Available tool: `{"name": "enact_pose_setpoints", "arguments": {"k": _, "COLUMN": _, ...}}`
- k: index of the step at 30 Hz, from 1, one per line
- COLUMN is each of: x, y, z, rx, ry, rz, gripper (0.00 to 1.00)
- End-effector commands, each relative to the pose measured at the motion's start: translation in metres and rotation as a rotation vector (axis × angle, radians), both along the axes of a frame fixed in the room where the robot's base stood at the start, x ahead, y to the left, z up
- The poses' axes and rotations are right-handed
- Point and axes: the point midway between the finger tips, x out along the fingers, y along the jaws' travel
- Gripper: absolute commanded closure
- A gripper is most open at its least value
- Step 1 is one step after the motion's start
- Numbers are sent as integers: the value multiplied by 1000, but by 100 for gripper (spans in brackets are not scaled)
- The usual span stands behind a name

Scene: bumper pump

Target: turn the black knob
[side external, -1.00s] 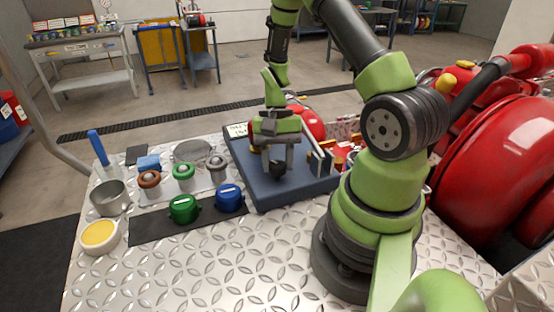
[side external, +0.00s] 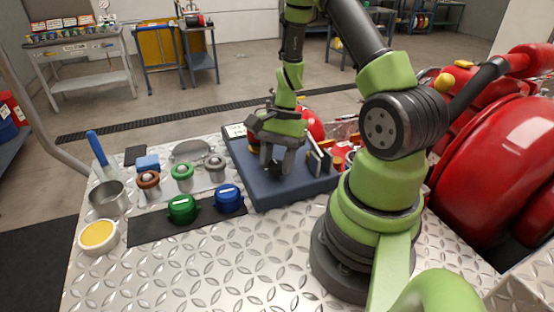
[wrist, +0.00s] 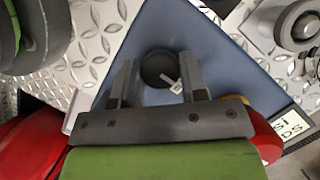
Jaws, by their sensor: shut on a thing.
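The black knob (wrist: 158,66) is round with a small white mark, and sits on the dark blue panel block (wrist: 205,40). My gripper (wrist: 158,76) comes down over it in the wrist view, with one finger on each side, shut on the knob. In the side external view, my gripper (side external: 279,164) points down at the blue block (side external: 272,200), turned at an angle. There the knob (side external: 277,169) is mostly hidden by the fingers.
On the metal table, left of the block, stand a green knob (side external: 183,209), a blue knob (side external: 228,197), several small round fittings, a metal cup (side external: 108,199) and a yellow-filled dish (side external: 98,235). An upright plate (side external: 319,163) stands close right of my gripper.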

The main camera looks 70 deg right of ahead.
Motion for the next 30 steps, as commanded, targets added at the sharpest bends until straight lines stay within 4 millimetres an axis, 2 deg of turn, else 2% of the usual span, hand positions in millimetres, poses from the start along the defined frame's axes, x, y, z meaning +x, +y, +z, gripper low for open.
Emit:
{"name": "enact_pose_setpoints", "arguments": {"k": 8, "x": 0, "y": -1, "z": 0, "rx": -2, "ry": -1, "rz": -4, "gripper": 84}}
{"name": "enact_pose_setpoints", "arguments": {"k": 9, "x": 0, "y": -1, "z": 0, "rx": -2, "ry": -1, "rz": -4, "gripper": 58}}
{"name": "enact_pose_setpoints", "arguments": {"k": 12, "x": 0, "y": -1, "z": 0, "rx": -1, "ry": -1, "rz": -3, "gripper": 37}}
{"name": "enact_pose_setpoints", "arguments": {"k": 23, "x": 1, "y": -2, "z": 5, "rx": -2, "ry": -4, "rz": -2, "gripper": 37}}
{"name": "enact_pose_setpoints", "arguments": {"k": 26, "x": 1, "y": -8, "z": 16, "rx": -4, "ry": -7, "rz": -2, "gripper": 37}}
{"name": "enact_pose_setpoints", "arguments": {"k": 30, "x": 1, "y": -19, "z": 43, "rx": -7, "ry": -9, "rz": -3, "gripper": 37}}
